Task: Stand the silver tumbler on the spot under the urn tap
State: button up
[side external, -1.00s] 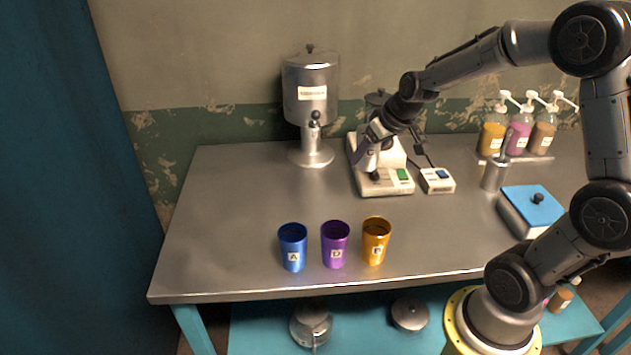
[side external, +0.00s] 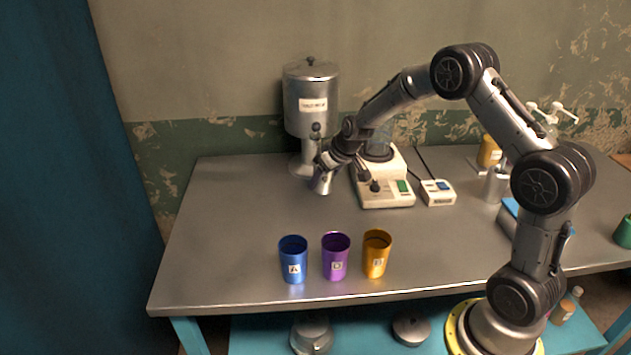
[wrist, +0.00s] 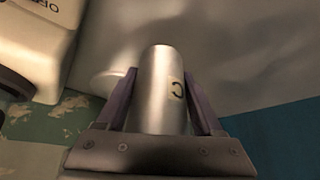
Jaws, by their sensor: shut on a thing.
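My gripper (wrist: 162,108) is shut on the silver tumbler (wrist: 160,75), which carries a letter C in the wrist view. In the side external view the tumbler (side external: 322,182) is held just in front of and slightly right of the urn (side external: 311,105). The urn's tap (side external: 316,130) is partly beside my wrist, and the urn's round base (side external: 298,167) is partly hidden by my gripper. A pale round base edge (wrist: 106,80) shows left of the tumbler in the wrist view. I cannot tell whether the tumbler touches the table.
Blue (side external: 293,260), purple (side external: 335,257) and gold (side external: 376,254) tumblers stand near the table's front edge. The table's left side is clear.

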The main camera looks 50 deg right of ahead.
jog(key=shift+w+d+f, duration=0.15)
jog(key=shift+w+f, duration=0.5)
jog(key=shift+w, duration=0.2)
jog(key=shift+w+d+f, duration=0.15)
jog(key=shift+w+f, duration=0.45)
jog(key=shift+w, duration=0.25)
jog(key=shift+f, duration=0.2)
jog(key=o, duration=1.4)
jog(key=shift+c, duration=0.2)
jog(key=shift+r, duration=0.15)
